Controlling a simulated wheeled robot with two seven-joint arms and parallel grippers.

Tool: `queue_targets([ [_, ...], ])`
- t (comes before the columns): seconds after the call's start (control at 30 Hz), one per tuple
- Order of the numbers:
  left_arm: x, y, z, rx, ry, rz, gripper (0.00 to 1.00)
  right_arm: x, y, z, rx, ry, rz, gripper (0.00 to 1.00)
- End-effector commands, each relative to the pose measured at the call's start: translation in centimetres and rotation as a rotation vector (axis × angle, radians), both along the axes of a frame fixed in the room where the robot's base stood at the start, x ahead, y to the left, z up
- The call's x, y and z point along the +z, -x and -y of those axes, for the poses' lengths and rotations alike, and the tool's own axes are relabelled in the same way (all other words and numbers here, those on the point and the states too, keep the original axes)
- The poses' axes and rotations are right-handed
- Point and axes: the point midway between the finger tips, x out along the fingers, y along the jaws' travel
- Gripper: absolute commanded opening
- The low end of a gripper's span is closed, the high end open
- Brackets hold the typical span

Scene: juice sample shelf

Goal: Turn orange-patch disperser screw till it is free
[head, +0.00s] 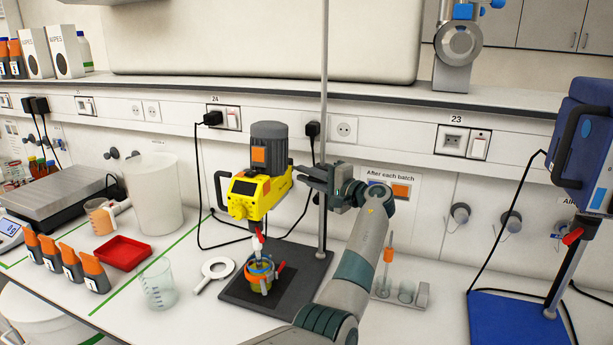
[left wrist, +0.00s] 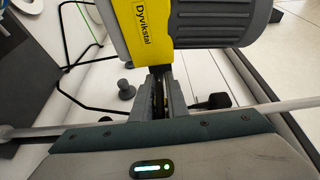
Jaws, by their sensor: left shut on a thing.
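The yellow disperser (head: 258,188) with a grey motor and an orange patch (head: 259,154) hangs on a tall stand rod (head: 324,110) over a black base plate. Its yellow body also shows in the left wrist view (left wrist: 155,28). My left gripper (head: 312,174) is just right of the disperser, at the rod. In the left wrist view its fingers (left wrist: 158,92) are shut on a thin dark part behind the disperser, which I take to be the screw; the fingers hide most of it. My right gripper is not in view.
A small vessel (head: 262,281) with coloured clamps stands under the disperser. A blue disperser (head: 584,140) on a blue base (head: 520,325) is at the right. A beaker (head: 158,285), a red tray (head: 122,253) and orange-capped bottles stand left. A glassware rack (head: 415,297) lies right of the arm.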

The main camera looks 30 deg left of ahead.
Motion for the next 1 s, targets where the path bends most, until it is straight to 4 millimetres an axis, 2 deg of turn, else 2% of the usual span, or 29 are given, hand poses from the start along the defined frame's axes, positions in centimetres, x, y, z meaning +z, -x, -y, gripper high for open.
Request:
queue_targets([
  [0.27, -0.4, 0.0, 0.0, 0.001, 0.092, 0.022, 0.0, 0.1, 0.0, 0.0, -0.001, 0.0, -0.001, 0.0],
  [0.53, -0.8, 0.0, 0.2, 0.002, 0.279, 0.067, 0.0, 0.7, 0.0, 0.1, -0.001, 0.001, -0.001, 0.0],
  [1.0, -1.9, -0.2, 0.9, 0.002, 0.709, 0.169, 0.0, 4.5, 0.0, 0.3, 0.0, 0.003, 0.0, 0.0],
])
